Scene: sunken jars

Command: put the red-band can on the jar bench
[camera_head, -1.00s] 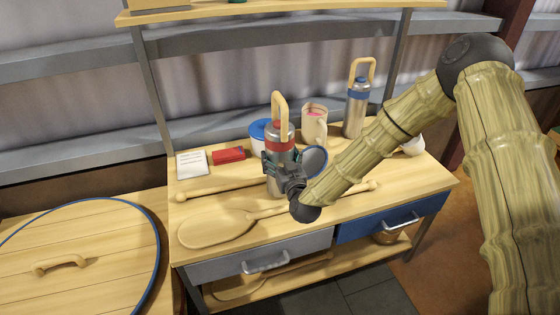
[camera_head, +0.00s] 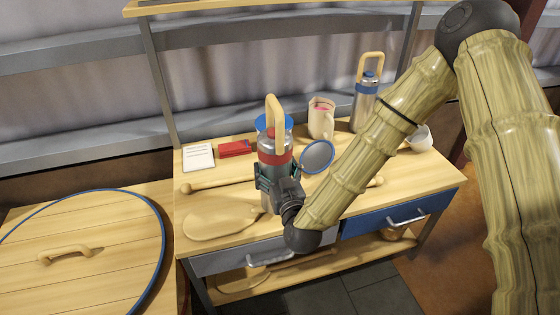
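The red-band can (camera_head: 276,157) is a silver flask with a red band and a tall wooden loop handle. My gripper (camera_head: 274,183) is shut around its lower body and holds it upright over the front part of the worktable (camera_head: 335,210). The can's base is partly hidden by my gripper, and I cannot tell how far it is above the tabletop. A wooden bench (camera_head: 35,225) with a large round blue-rimmed lid (camera_head: 95,270) stands at the left; it looks like the jar bench. A similar can with a blue band (camera_head: 365,100) stands at the back right.
A wooden spoon (camera_head: 215,222), a rod (camera_head: 220,185), a paper (camera_head: 198,157), a red box (camera_head: 235,149), a cream mug (camera_head: 321,120), a blue-rimmed round piece (camera_head: 317,157) and a white cup (camera_head: 419,139) are on the worktable. The lid has a wooden handle (camera_head: 65,254).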

